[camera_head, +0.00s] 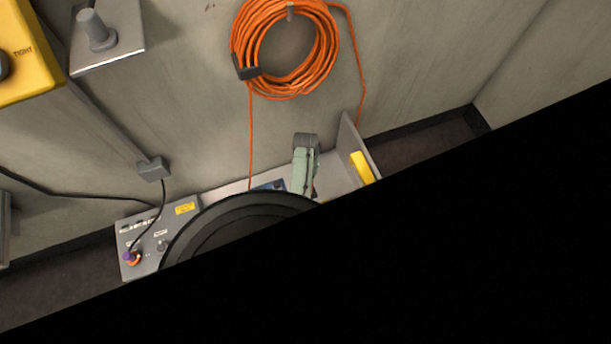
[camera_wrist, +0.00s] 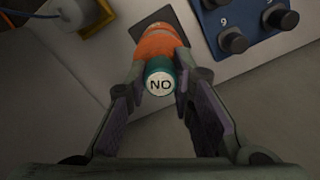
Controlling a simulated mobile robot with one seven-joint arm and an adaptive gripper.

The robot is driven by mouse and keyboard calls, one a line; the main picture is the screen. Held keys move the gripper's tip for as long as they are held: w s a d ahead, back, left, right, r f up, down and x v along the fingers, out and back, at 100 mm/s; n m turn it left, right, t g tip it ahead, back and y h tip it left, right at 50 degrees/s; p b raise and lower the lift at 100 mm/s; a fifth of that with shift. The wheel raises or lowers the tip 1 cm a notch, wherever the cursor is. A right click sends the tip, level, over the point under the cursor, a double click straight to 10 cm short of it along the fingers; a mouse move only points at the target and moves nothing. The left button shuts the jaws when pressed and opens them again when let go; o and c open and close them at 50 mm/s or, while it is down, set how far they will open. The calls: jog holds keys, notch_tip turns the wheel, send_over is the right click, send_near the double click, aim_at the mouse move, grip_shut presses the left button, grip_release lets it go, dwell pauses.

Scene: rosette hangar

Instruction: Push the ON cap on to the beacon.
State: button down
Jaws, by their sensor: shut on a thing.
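In the wrist view my gripper (camera_wrist: 160,92) is shut on the teal ON cap (camera_wrist: 160,67). The cap's white round face (camera_wrist: 160,85) points toward the camera and its letters appear upside down. An orange body (camera_wrist: 158,43), which looks like the beacon, is directly behind the cap in line with it. I cannot tell whether the cap touches it or there is a gap. The head view does not clearly show my gripper, the cap or the beacon; black shapes cover the lower right.
In the wrist view a blue panel (camera_wrist: 247,42) with black knobs lies close on the right. In the head view a grey box (camera_head: 183,228) with a plugged cable stands at left, a pale green upright thing (camera_head: 303,172) at centre. An orange cable coil (camera_head: 332,45) hangs above.

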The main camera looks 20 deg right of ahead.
jog(key=c, duration=1.3)
grip_release()
notch_tip(320, 180, up, 12)
